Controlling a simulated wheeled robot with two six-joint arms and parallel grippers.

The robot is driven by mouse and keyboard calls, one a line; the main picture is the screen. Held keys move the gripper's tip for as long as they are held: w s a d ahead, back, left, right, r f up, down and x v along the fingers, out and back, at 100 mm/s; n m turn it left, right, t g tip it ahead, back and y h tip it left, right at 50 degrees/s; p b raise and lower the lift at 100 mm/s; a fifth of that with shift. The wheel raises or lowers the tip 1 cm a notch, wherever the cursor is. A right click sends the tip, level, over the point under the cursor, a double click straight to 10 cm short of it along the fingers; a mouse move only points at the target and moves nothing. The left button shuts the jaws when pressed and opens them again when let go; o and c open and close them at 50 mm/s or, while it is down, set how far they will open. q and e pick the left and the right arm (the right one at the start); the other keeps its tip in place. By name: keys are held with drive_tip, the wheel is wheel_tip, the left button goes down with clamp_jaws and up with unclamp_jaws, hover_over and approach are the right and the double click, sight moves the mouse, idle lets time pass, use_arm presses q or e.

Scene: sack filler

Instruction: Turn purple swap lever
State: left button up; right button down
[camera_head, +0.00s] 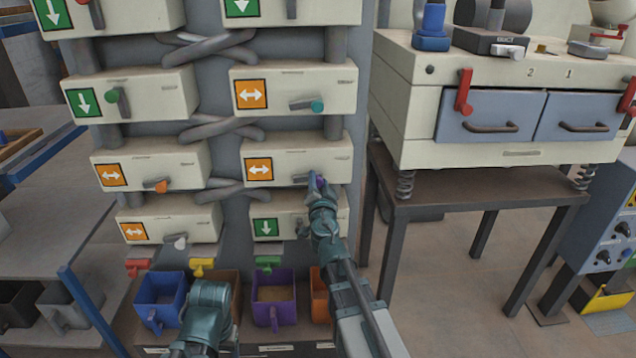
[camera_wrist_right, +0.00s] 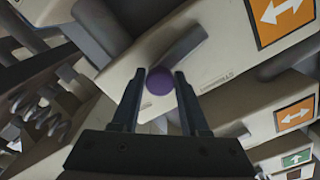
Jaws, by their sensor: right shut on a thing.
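The purple swap lever (camera_head: 319,183) is on the front of a cream box in the right column, beside an orange double-arrow sign (camera_head: 259,169). In the right wrist view its purple knob (camera_wrist_right: 160,81) sits between my right gripper's fingers (camera_wrist_right: 158,92), and its grey bar (camera_wrist_right: 190,45) slants up to the right. My right gripper (camera_head: 317,182) is shut on the knob in the head view, partly covering it. My left gripper (camera_head: 209,295) is low in the head view, in front of the bins, and its fingers cannot be made out.
Other cream boxes carry levers with a teal knob (camera_head: 317,106) and an orange knob (camera_head: 161,186). Below stand a blue bin (camera_head: 160,291) and a purple bin (camera_head: 274,298). A machine with blue drawers (camera_head: 490,117) stands on a table at right.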

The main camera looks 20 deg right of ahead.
drive_tip(key=shift+s+a+f, duration=0.1)
drive_tip(key=shift+s+a, duration=0.05)
drive_tip(key=shift+a, duration=0.1)
idle(0.3)
drive_tip(key=c, duration=0.5)
unclamp_jaws()
drive_tip(key=shift+f, duration=0.15)
drive_tip(key=shift+d, duration=0.1)
